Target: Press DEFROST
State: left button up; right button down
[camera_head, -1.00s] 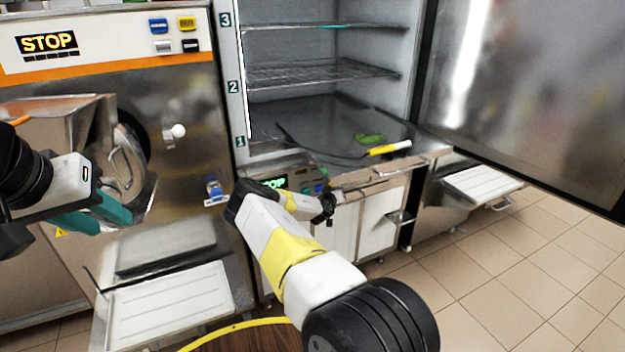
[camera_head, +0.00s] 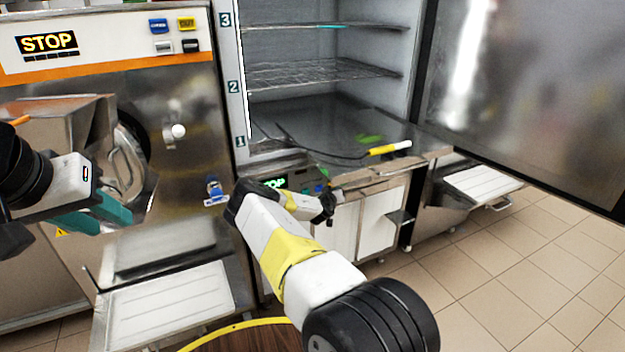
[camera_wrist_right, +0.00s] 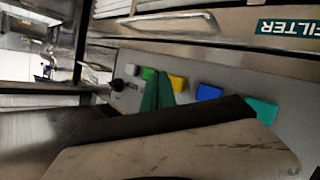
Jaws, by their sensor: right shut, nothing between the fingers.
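A control panel with a green-lit display (camera_head: 274,184) sits below the open cabinet in the head view, with small blue and teal buttons (camera_head: 320,188) beside it. In the right wrist view a row of white, green, yellow, blue and teal buttons (camera_wrist_right: 209,92) runs along a grey panel. I cannot read a DEFROST label. My right gripper (camera_wrist_right: 156,88) shows teal fingers shut and empty, overlapping the panel by the green and yellow buttons; contact cannot be told. My arm hides its fingertips in the head view. My left gripper (camera_head: 105,212) is before the left machine.
The left machine has a STOP display (camera_head: 47,43) and a white knob (camera_head: 179,131). The open cabinet holds wire shelves (camera_head: 310,72); its door (camera_head: 530,90) stands open at right. A yellow-handled tool (camera_head: 388,149) lies on the ledge. A FILTER label (camera_wrist_right: 288,28) shows upside down.

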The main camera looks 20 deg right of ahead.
jog(key=shift+w, duration=0.15)
dwell(0.4)
jog(key=shift+w, duration=0.3)
jog(key=shift+w+a, duration=0.1)
jog(key=shift+w, duration=0.4)
dwell(0.9)
jog(key=shift+s+r, duration=0.1)
jog(key=shift+s, duration=0.85)
jog(key=shift+s, duration=0.1)
jog(key=shift+s+d, duration=0.15)
jog(key=shift+s, duration=1.05)
jog(key=shift+s+d, duration=0.1)
jog(key=shift+s, duration=1.1)
